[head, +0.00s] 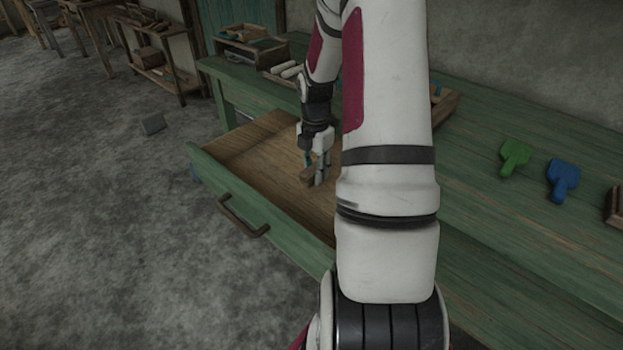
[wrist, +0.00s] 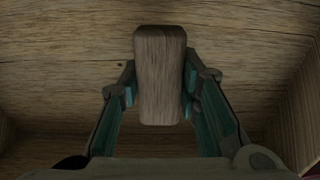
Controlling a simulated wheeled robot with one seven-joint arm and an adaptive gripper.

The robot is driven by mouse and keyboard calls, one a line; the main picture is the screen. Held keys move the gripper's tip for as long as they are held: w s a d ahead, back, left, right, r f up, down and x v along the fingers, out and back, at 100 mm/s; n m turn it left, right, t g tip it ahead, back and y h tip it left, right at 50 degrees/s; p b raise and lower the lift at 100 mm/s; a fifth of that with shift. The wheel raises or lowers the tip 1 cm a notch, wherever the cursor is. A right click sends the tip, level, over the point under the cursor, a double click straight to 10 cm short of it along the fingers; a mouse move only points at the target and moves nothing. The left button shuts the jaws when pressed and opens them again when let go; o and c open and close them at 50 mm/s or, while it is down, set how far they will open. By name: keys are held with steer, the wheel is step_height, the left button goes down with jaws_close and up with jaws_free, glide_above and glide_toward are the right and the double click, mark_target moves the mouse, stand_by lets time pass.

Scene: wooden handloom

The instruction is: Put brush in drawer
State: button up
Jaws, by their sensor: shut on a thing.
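A brush with a wooden block back (wrist: 159,75) is held between the two fingers of my gripper (wrist: 158,88) in the wrist view. In the head view the brush (head: 308,176) shows as a small brown piece at the fingertips of my gripper (head: 317,180). The drawer (head: 262,135) is pulled open from the green bench, with a bare wooden floor. My gripper and the brush are over the drawer, inside its walls as seen from above. I cannot tell whether the brush touches the drawer floor. My arm hides the right part of the drawer.
The drawer's green front (head: 262,212) has a dark handle (head: 242,217). Wooden trays stand at the back. Open floor lies to the left.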

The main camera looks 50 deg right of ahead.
mark_target(312, 176)
steer(key=shift+w+d, duration=0.2)
steer(key=shift+w, duration=0.25)
steer(key=shift+w+f, duration=0.25)
steer(key=shift+f, duration=0.05)
steer(key=shift+f+b, duration=0.75)
steer(key=shift+f, duration=0.7)
steer(key=shift+f, duration=0.2)
steer(key=o, duration=1)
